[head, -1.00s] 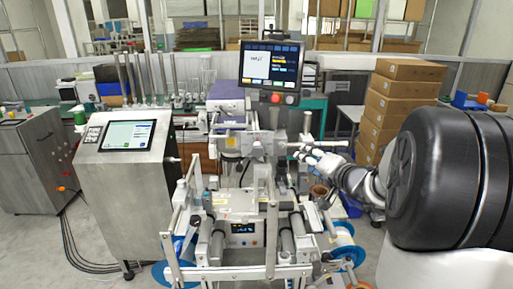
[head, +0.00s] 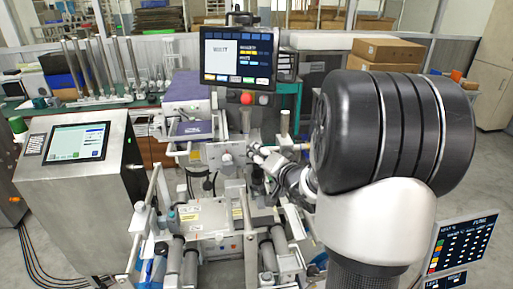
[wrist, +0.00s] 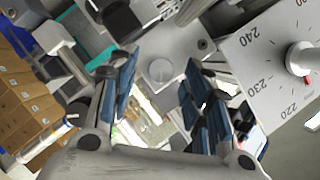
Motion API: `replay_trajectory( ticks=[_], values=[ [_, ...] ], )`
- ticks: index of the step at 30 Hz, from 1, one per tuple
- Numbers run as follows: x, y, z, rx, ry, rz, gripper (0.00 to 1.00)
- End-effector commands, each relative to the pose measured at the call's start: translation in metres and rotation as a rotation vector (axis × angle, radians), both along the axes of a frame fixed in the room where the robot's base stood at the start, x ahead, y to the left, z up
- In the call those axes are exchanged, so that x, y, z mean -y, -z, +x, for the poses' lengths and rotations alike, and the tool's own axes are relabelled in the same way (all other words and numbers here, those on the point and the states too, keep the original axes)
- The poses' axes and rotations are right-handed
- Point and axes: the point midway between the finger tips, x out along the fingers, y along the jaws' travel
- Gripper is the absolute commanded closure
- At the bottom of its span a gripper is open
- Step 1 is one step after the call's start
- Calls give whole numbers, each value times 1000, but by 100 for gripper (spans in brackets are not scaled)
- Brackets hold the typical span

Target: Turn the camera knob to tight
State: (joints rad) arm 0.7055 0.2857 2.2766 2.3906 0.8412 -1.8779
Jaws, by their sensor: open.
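My gripper (wrist: 160,88) is open in the wrist view, with its two dark blue finger pads apart and nothing clasped between them. A round grey knob-like part (wrist: 160,72) shows beyond the gap between the fingers. A white knob with a red mark (wrist: 299,60) sits on a pale dial plate (wrist: 262,70) marked 220, 230 and 240, right of the fingers and apart from them. I cannot tell which one is the camera knob. In the head view my gripper (head: 262,156) is small, beside the machine's middle under the monitor; no knob setting is readable there.
The machine's frame (head: 215,215) has rails and posts close around my gripper. A monitor (head: 237,53) with a red button stands above. A console with a screen (head: 75,142) is at left. Cardboard boxes (head: 388,50) are behind my arm. A panel (head: 462,245) is at lower right.

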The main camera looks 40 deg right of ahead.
Motion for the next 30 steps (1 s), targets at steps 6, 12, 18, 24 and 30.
replay_trajectory(
  ticks=[6, 12, 18, 24, 30],
  values=[
    [-2, 2, 0, 0, 3, -1, 55],
    [-2, 2, 0, 0, 3, -1, 55],
    [-2, 2, 0, 0, 4, 0, 69],
    [-2, 2, 0, 0, 4, 0, 82],
    [-2, 2, 0, 0, 4, 0, 96]
  ],
)
